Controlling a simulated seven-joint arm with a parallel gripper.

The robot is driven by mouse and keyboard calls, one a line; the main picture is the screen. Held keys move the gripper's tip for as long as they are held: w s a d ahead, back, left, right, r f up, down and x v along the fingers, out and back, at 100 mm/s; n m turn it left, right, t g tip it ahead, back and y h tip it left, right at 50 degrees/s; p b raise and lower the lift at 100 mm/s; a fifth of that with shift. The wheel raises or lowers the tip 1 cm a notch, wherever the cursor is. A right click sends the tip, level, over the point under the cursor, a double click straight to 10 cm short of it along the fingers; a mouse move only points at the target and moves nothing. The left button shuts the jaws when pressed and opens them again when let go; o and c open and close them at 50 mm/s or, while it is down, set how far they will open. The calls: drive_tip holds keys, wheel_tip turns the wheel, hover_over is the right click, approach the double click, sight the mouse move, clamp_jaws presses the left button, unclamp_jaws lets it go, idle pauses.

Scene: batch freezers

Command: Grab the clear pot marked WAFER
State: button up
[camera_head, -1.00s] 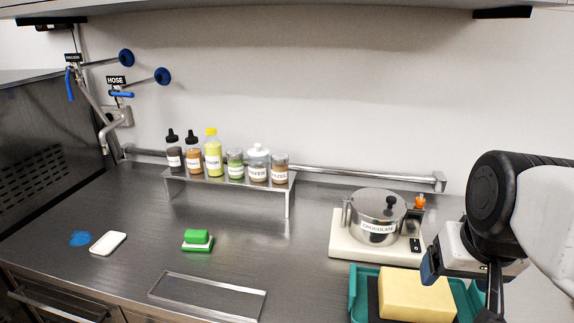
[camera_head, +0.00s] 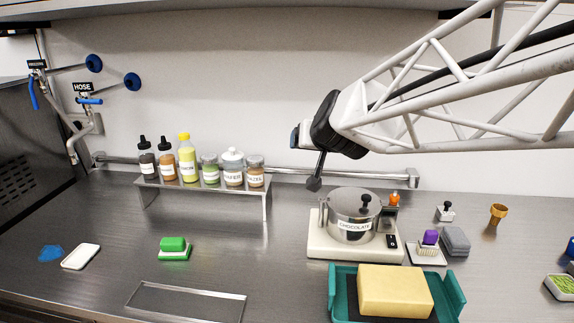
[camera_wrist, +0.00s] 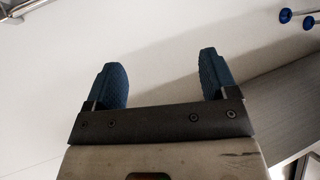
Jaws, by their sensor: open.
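The clear pot marked WAFER (camera_head: 233,168) stands upright on the small metal shelf (camera_head: 200,186) against the back wall. It has a pale rounded lid and a white label. A green-filled jar (camera_head: 210,168) is on its left and the HAZEL jar (camera_head: 255,171) on its right, both close beside it. My gripper (camera_head: 297,137) is in the air to the right of the pot and higher than it, near the wall. In the wrist view its two blue fingers (camera_wrist: 161,75) are apart with nothing between them. The pot is not in the wrist view.
Several squeeze bottles (camera_head: 166,159) fill the shelf's left end. The CHOCOLATE pot (camera_head: 352,215) on its cream base stands right of the shelf. A teal tray (camera_head: 452,290) holds a yellow block (camera_head: 394,290). A wall rail (camera_head: 315,173) runs behind. The counter before the shelf is mostly clear.

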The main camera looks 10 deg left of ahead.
drive_tip(key=w+a+m+t, duration=0.1)
drive_tip(key=w+a+t, duration=0.2)
drive_tip(key=w+a, duration=0.65)
drive_tip(key=m+t+h, duration=0.3)
drive_tip(key=m+h, duration=0.2)
drive_tip(key=h, duration=0.6)
hover_over(227, 170)
drive_tip(key=v, duration=0.5)
wheel_tip(227, 170, down, 9)
drive_tip(key=shift+y, duration=0.4)
wheel_tip(227, 170, down, 10)
drive_tip(key=shift+s+d, duration=0.1)
drive_tip(key=shift+x, duration=1.25)
